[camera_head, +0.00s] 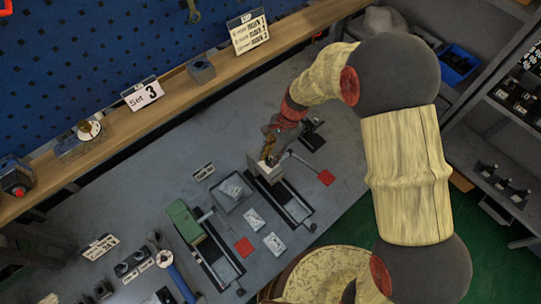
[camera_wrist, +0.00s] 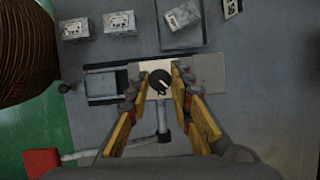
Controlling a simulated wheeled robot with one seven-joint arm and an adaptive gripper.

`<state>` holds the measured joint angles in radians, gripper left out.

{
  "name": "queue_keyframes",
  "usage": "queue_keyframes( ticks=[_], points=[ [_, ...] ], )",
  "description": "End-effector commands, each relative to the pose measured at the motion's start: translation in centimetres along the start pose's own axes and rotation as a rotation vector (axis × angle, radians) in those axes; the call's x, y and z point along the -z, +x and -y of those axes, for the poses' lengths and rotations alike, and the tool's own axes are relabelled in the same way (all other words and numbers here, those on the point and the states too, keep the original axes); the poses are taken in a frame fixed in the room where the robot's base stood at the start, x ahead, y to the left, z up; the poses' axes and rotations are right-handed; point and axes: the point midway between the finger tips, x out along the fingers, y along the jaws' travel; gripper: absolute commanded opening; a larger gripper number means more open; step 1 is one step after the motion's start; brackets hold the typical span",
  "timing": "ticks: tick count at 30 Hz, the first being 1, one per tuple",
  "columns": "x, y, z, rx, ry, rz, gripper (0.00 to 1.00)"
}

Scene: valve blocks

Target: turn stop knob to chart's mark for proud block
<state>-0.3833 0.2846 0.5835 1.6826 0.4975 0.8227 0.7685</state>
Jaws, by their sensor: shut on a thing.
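A black round knob (camera_wrist: 160,82) sits on a cream block (camera_wrist: 142,68) in the wrist view. My gripper (camera_wrist: 161,76) has its fingers on both sides of this knob, shut on it. The knob's marks are too small to read. In the head view my gripper (camera_head: 269,150) is over the pale block (camera_head: 268,172) at the bench fixture, and the knob is hidden there. A chart card (camera_head: 249,33) headed "STOP" stands on the ledge, its rows too small to read surely. A "Set 3" sign (camera_head: 143,95) stands left of it. I cannot tell which block is proud.
A grey tray (camera_head: 218,204) holding a small block lies left of the fixture. Two white labelled pieces (camera_head: 254,219) (camera_head: 275,244) lie nearby. A green-topped fixture (camera_head: 185,220) and red-ended levers (camera_head: 326,178) (camera_head: 244,247) are close. Shelves stand at right.

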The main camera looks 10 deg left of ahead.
Motion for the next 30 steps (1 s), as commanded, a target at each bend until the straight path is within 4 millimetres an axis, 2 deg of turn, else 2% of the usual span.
queue_keyframes(
  ticks=[18, 30],
  points=[
    [-0.16, 0.01, 0.46, -0.218, -0.528, -0.001, 0.00],
    [-0.22, 0.01, 0.59, -0.306, -0.743, -0.002, 0.00]
  ],
)
